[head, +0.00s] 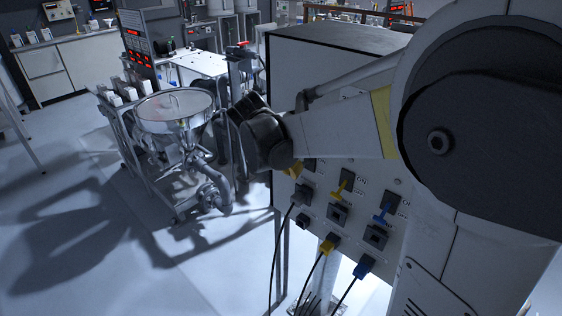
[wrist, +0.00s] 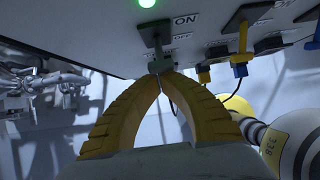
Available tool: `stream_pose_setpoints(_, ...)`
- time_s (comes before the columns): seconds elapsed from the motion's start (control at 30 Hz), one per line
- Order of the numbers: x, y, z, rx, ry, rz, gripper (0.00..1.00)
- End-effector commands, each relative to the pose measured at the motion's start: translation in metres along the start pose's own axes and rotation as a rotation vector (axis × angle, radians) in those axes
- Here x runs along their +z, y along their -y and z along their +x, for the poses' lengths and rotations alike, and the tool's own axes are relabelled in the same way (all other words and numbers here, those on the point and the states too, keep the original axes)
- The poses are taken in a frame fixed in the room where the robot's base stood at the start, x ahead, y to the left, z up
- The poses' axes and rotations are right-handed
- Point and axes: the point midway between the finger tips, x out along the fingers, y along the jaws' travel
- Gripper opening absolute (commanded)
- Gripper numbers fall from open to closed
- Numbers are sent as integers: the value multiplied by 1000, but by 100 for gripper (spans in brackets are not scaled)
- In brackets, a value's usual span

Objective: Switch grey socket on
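The grey socket's switch (wrist: 156,34) shows in the wrist view on the underside of the panel as pictured, beside the labels ON and OFF. Its grey lever points down, on the OFF side. My gripper (wrist: 164,75) has two yellow ribbed fingers whose tips come together right at the lever's end. The tips look in contact with it, but I cannot tell whether any of it is between them. In the head view my arm hides the switch; a bit of yellow finger (head: 293,169) shows, and the grey socket (head: 302,195) lies just below it.
A green lamp (wrist: 147,3) glows above the grey switch. To the right are the yellow switch (head: 345,186) and blue switch (head: 385,212), levers down, with yellow (head: 327,245) and blue (head: 363,267) plugs and cables below. A steel hopper (head: 175,108) stands left of the panel cabinet.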

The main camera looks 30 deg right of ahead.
Motion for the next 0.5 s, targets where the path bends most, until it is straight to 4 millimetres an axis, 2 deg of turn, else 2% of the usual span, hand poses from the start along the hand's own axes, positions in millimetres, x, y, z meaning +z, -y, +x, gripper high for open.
stream_pose_setpoints(0.5,9,0,-14,0,2,0,0)
